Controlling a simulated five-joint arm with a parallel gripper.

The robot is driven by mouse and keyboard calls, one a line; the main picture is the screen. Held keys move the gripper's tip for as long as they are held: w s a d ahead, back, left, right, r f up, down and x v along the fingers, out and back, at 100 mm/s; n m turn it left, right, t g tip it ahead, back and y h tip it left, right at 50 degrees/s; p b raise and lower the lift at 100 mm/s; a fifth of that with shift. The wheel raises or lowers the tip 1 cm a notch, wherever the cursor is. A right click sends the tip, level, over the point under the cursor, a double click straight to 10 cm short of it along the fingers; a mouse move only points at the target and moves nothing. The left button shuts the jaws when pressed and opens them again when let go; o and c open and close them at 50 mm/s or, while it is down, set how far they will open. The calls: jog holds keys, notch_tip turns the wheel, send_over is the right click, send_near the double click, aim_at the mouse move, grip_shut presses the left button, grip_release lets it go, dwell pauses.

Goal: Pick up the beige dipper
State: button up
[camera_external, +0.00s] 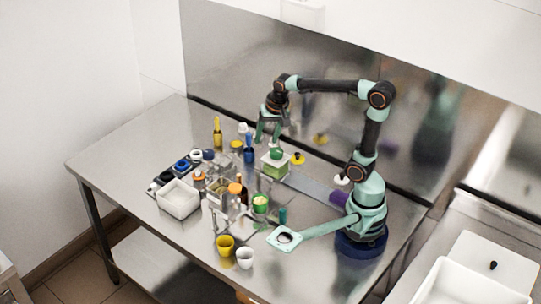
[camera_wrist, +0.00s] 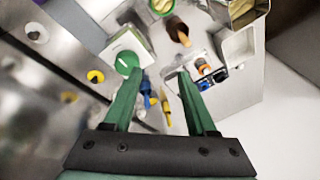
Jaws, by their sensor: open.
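I cannot pick out the beige dipper for certain among the small, crowded items in either view. My gripper (camera_external: 268,141) is open and points down above the back middle of the steel table, just above and left of a white-and-green box with a green round top (camera_external: 277,153). In the wrist view my gripper's two green fingers (camera_wrist: 157,76) are spread apart with nothing held between them. The same box (camera_wrist: 122,42) shows by the left fingertip there.
A white tub (camera_external: 178,199) stands at the table's left. A yellow cup (camera_external: 225,244) and a white cup (camera_external: 245,259) stand at the front. Bottles and jars crowd the middle. A steel wall (camera_external: 230,85) rises behind. The table's far left corner is clear.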

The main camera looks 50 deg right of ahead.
aim_at(240, 180)
jog(key=w+a+f+m+g, duration=0.1)
jog(key=w+a+f+m, duration=0.1)
jog(key=w+a+f+m+g, duration=0.1)
jog(key=w+a+f+m, duration=0.1)
jog(key=m, duration=0.1)
jog(key=w+a+f+m+g, duration=0.1)
jog(key=w+m, duration=0.2)
jog(key=shift+a+f, duration=0.4)
jog(key=shift+a+f+m, duration=0.15)
jog(key=shift+f+m, duration=0.05)
jog(key=shift+m, duration=0.1)
notch_tip(240, 180, down, 12)
jog(key=shift+w, duration=0.1)
grip_shut()
